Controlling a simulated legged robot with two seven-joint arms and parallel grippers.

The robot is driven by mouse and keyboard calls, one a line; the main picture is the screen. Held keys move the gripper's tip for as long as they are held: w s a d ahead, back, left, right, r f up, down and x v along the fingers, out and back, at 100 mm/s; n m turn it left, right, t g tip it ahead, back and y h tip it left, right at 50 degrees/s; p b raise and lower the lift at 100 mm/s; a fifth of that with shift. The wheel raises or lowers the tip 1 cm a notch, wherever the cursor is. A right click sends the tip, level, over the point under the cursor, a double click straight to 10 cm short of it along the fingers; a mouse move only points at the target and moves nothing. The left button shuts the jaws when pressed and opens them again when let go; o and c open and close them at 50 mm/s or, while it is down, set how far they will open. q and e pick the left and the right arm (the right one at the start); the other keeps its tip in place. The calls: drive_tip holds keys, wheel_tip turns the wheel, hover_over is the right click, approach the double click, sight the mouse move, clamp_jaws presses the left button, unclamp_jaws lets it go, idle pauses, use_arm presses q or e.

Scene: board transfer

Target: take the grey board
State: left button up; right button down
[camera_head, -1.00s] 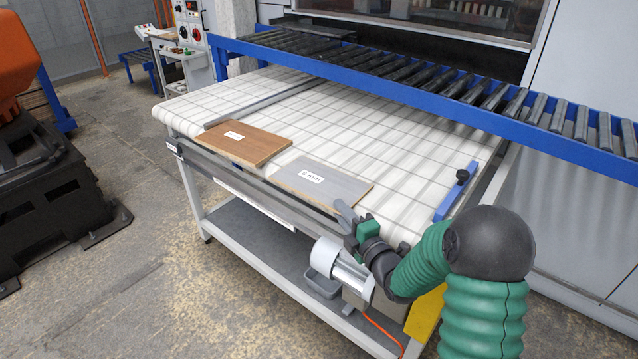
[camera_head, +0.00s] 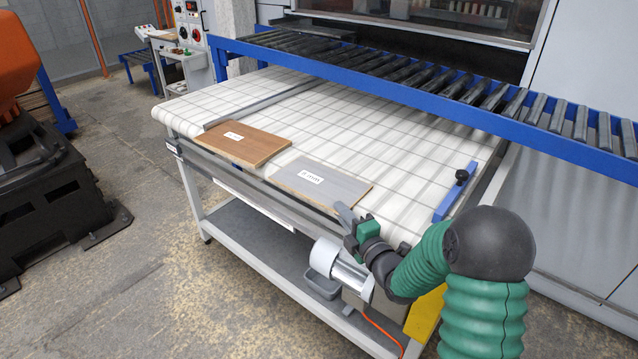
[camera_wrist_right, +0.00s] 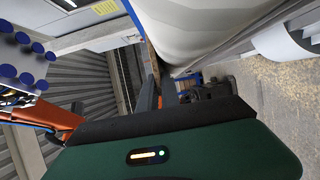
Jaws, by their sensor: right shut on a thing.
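The grey board (camera_head: 340,188) lies flat at the front edge of the white gridded table, with a white label on it. Its front edge reaches the table's rim. My right gripper (camera_head: 343,213) is at the board's near right corner, shut on its edge. In the right wrist view, the fingers (camera_wrist_right: 158,92) are close together on a thin edge, and most of the board is hidden. My left gripper is not in view.
A brown board (camera_head: 255,146) with a label lies left of the grey one. The white table (camera_head: 400,150) is clear behind both boards. A blue roller conveyor (camera_head: 400,80) runs along the back. A blue stop (camera_head: 455,195) with a black knob stands at the right.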

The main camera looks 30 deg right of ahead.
drive_tip(key=shift+f, duration=0.15)
idle(0.7)
wheel_tip(320, 180, up, 16)
drive_tip(key=p, duration=0.5)
